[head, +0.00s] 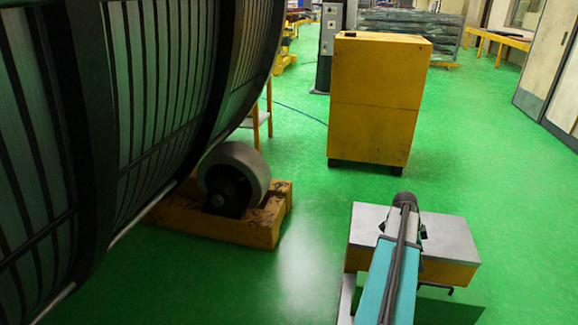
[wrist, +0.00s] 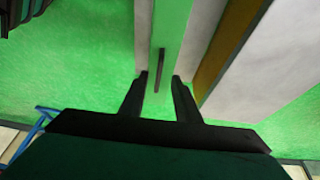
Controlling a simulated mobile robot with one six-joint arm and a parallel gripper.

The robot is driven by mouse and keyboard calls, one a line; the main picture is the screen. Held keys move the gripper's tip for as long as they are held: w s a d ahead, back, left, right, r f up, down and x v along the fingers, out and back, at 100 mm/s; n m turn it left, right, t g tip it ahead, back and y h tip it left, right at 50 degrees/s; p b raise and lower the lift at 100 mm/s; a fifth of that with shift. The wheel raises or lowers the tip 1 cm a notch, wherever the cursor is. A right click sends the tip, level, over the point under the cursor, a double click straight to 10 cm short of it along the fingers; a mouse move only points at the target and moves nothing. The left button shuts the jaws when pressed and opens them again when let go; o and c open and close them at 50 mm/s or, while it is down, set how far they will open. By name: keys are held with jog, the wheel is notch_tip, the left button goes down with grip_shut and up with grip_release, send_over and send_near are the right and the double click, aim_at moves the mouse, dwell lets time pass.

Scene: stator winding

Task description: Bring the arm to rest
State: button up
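My gripper (wrist: 160,78) shows in the wrist view with its two dark fingers apart. A clear gap lies between the fingertips and nothing touches them. A thin dark bar (wrist: 161,70) shows in line with the gap against a green strip; how far off it is I cannot tell. In the head view my teal arm (head: 393,285) with a dark cable along it reaches up from the lower right. I cannot make out the gripper there.
The large ribbed stator (head: 130,90) fills the left, above a grey roller (head: 243,168) on a yellow base (head: 232,228). A yellow cabinet (head: 378,98) stands beyond the arm. A grey-topped yellow box (head: 452,240) is beside and below the arm. Green floor lies open between roller and arm.

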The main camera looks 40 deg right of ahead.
jog(key=w+a+f+n+p, duration=0.3)
jog(key=w+a+p, duration=0.1)
jog(key=w+a, duration=0.75)
jog(key=w+a+f+n+p, duration=0.2)
jog(key=w+a+f, duration=0.15)
jog(key=a, duration=0.55)
jog(key=w+a+f+n+p, duration=0.2)
jog(key=w+a+f+n, duration=0.15)
jog(key=a, duration=0.65)
jog(key=s+a+f+n+g+y+p, duration=0.1)
jog(key=s+a+f+n+p, duration=0.15)
jog(key=a, duration=0.65)
jog(key=s+a+f+n+p, duration=0.1)
jog(key=s+a+f+n, duration=0.15)
jog(key=a, duration=0.75)
jog(key=s+a+f+n+y+p, duration=0.1)
jog(key=s+a+f+n+p, duration=0.1)
jog(key=s+a+n, duration=0.9)
jog(key=a+n, duration=0.1)
jog(key=n, duration=0.2)
jog(key=shift+a+g+y, duration=0.25)
jog(key=shift+g+y, duration=0.05)
